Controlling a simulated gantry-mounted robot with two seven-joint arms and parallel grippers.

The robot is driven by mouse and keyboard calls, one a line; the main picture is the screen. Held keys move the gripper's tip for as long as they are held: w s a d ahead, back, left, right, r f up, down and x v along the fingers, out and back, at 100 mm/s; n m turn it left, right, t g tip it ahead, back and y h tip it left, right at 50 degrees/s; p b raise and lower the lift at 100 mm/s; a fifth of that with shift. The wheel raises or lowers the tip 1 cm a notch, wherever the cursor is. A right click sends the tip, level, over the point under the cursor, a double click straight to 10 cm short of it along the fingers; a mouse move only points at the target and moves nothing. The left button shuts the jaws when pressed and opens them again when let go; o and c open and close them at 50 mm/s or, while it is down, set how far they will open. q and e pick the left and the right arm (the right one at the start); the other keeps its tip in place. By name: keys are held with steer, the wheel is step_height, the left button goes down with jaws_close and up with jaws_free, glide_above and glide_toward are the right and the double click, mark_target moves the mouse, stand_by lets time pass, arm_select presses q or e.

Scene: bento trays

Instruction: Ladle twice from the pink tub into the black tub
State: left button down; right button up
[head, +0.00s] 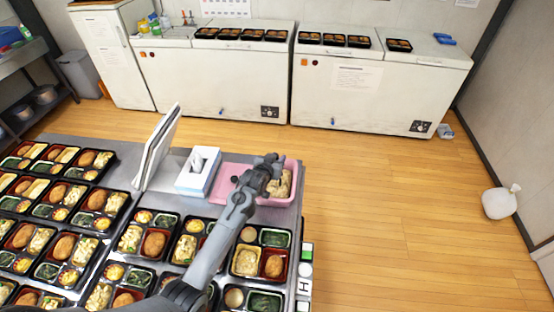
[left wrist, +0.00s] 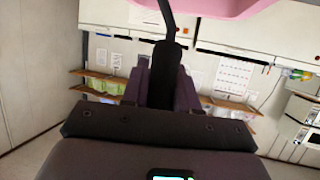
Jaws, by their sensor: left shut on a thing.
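The pink tub (head: 291,190) stands at the back right of the steel table, with pale, lumpy food (head: 281,185) in it. My left gripper (head: 268,163) is over the tub and hides part of it. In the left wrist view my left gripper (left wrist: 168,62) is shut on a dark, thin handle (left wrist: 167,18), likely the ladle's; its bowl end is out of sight. The pink tub's edge (left wrist: 215,8) shows at the top there. Black compartmented tubs of food cover the table; the nearest to the pink tub (head: 260,277) holds several foods. My right gripper is not in view.
A white and blue tissue box (head: 198,175) and an upright white panel (head: 157,148) stand left of the pink tub. More filled black tubs (head: 65,205) crowd the left.

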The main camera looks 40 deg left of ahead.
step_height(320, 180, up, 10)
steer(key=p, duration=0.9)
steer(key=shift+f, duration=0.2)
